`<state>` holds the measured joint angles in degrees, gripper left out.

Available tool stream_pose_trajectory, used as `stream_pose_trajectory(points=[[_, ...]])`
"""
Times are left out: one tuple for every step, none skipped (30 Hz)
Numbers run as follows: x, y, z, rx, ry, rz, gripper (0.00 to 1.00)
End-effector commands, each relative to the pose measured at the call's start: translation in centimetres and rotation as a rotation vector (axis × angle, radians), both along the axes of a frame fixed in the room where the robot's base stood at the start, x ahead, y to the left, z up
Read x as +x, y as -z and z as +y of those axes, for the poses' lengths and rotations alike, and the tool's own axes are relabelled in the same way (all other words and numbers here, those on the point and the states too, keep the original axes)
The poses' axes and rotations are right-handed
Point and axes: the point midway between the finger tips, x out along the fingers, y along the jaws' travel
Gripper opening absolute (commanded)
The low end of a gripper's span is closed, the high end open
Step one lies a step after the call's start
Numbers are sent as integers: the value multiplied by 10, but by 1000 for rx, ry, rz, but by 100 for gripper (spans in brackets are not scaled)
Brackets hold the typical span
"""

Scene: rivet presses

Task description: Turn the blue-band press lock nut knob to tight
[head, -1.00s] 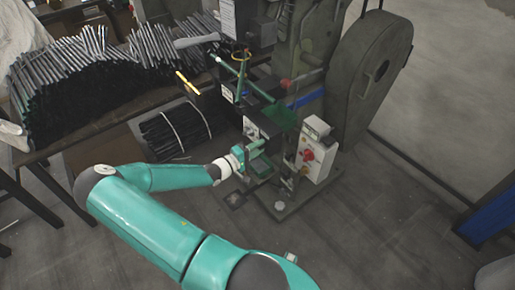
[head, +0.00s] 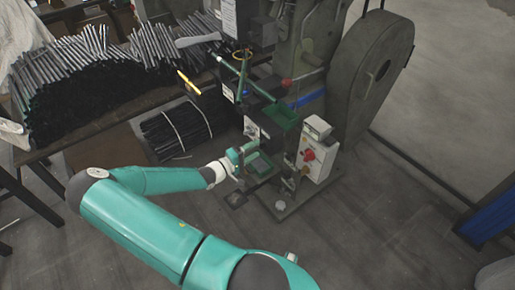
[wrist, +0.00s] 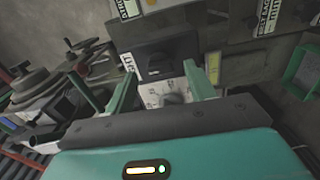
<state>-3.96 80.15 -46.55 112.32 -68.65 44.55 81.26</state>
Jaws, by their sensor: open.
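The press with the blue band (head: 306,98) stands right of centre in the head view. In the wrist view a grey knob (wrist: 173,98) sits on a pale plate with dark marks (wrist: 150,95), below a black box (wrist: 165,58). I take it for the lock nut knob; its exact setting is too small to read. My gripper (wrist: 160,78) is open, its two teal fingers either side of the knob in the picture, with no clear contact. In the head view my gripper (head: 240,158) is in front of the press's lower front, near a small white panel (head: 252,131).
A control box with a red knob (head: 309,155) stands right of my gripper. A table with stacked rods (head: 80,80) and a rod bundle (head: 177,132) lie to the left. A handwheel (wrist: 85,45) shows at left in the wrist view.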

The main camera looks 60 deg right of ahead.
Motion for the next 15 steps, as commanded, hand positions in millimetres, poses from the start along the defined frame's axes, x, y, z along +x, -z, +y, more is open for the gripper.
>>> stream_pose_trajectory(points=[[7, 0, 10, 2, -4, -1, 55], [9, 0, 16, 1, -3, 0, 55], [14, 0, 25, 2, -5, -1, 55], [16, 0, 31, 2, -4, -2, 55], [20, 0, 36, 1, -5, -2, 55], [24, 0, 44, 1, -4, -2, 55], [27, 0, 51, 1, -4, -2, 55], [30, 0, 57, 2, -5, -1, 55], [33, 0, 64, 0, -3, -1, 55], [36, 0, 69, 2, -4, -1, 55], [39, 0, 74, 1, -3, -2, 55], [41, 0, 81, 0, -2, -1, 55], [44, 0, 84, 0, -3, -1, 55], [45, 0, 88, 1, -3, 0, 55], [47, 0, 92, 1, -2, 0, 55]])
